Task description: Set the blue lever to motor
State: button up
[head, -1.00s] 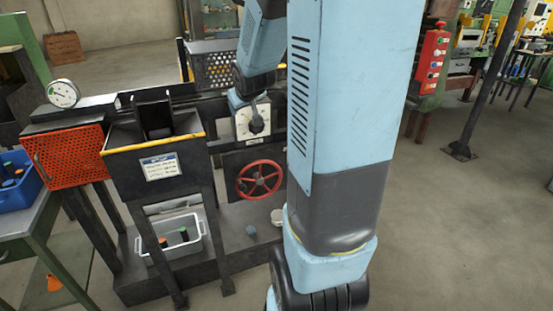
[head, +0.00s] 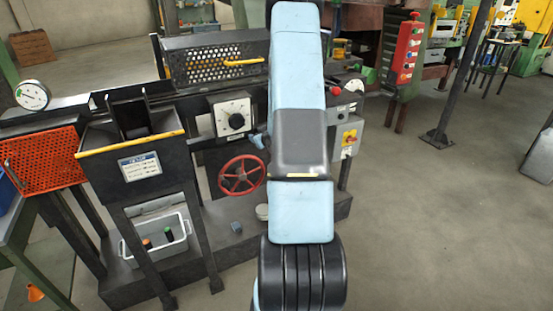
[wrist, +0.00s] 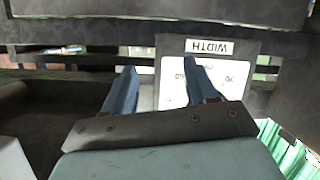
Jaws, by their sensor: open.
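I cannot make out a blue lever in either view. My arm covers the middle of the head view and may hide it. My gripper (wrist: 160,65) is open and empty in the wrist view, its two blue fingers apart. Beyond the fingers is a pale panel (wrist: 236,76) with an upside-down WIDTH label. In the head view, a white dial plate (head: 232,104) with a black knob stands left of my arm. A small pale blue part shows at the arm's left edge, possibly a fingertip. The rest of the gripper is hidden there.
A red handwheel (head: 241,175) sits below the dial. Right of my arm is a grey box (head: 346,122) with a red and yellow switch (head: 350,138). A hopper (head: 133,160) and orange mesh guard (head: 45,158) stand left.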

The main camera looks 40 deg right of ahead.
jog(key=s+d+f+m+t+h, duration=0.1)
jog(key=s+d+f+t, duration=0.15)
jog(key=s+f, duration=0.45)
jog(key=s+d+f+m+t+h, duration=0.1)
jog(key=s+d+f+m+h, duration=0.2)
jog(key=f, duration=0.8)
jog(key=shift+n+y, duration=0.6)
jog(key=shift+y, duration=0.1)
jog(key=x, duration=1.3)
jog(key=shift+w+d+r, duration=0.15)
jog(key=shift+d, duration=0.35)
